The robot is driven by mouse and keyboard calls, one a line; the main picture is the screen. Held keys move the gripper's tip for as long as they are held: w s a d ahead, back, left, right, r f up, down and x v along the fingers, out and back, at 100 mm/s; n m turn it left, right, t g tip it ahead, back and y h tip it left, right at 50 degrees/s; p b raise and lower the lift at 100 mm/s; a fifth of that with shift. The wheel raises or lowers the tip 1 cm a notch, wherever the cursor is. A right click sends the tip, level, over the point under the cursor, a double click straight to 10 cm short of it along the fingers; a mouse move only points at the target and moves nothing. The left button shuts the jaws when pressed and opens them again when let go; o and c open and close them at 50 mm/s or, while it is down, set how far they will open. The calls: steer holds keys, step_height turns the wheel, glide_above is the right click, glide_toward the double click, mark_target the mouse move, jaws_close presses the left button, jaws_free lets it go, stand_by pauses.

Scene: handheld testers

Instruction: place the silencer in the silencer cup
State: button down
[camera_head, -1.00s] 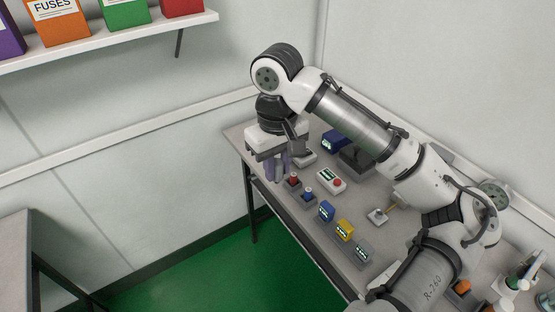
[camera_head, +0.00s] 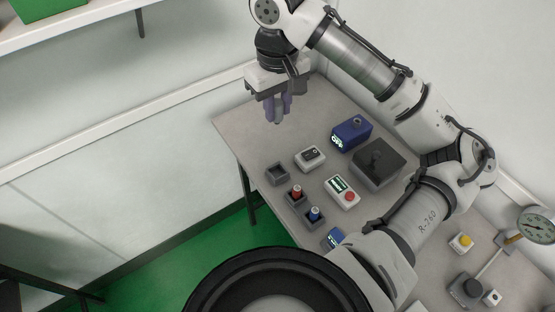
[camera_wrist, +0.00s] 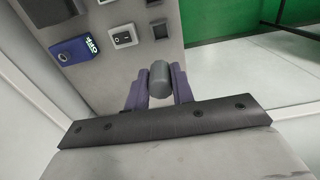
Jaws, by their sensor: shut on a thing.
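My gripper (camera_head: 278,108) has purple fingers and is shut on the silencer, a grey rounded cylinder (camera_wrist: 159,80). In the wrist view the silencer sits between the two fingers (camera_wrist: 158,90). In the head view the gripper is above the far end of the bench, fingers pointing down. A small dark-grey square holder with an empty-looking recess, which I take for the silencer cup (camera_head: 277,174), stands on the bench below the gripper in the picture. The gripper is apart from it. The same holder shows at the top of the wrist view (camera_wrist: 160,31).
A blue meter (camera_head: 351,133), a dark block (camera_head: 378,163) and a red-button box (camera_head: 342,191) stand to the right. The bench's far end (camera_head: 240,128) is clear.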

step_height(320, 180, down, 19)
steer(key=shift+s+f+p, duration=0.1)
steer(key=shift+f+p, duration=0.1)
steer(key=shift+p, duration=0.45)
steer(key=shift+f, duration=0.15)
steer(key=c, duration=1.6)
jaws_free()
steer(key=shift+f, duration=0.1)
steer(key=shift+c, duration=0.2)
steer(key=o, duration=0.5)
steer(key=shift+c, duration=0.2)
step_height(320, 180, up, 13)
steer(key=b, duration=0.1)
steer(key=shift+f+b, duration=0.2)
steer(key=shift+b, duration=0.15)
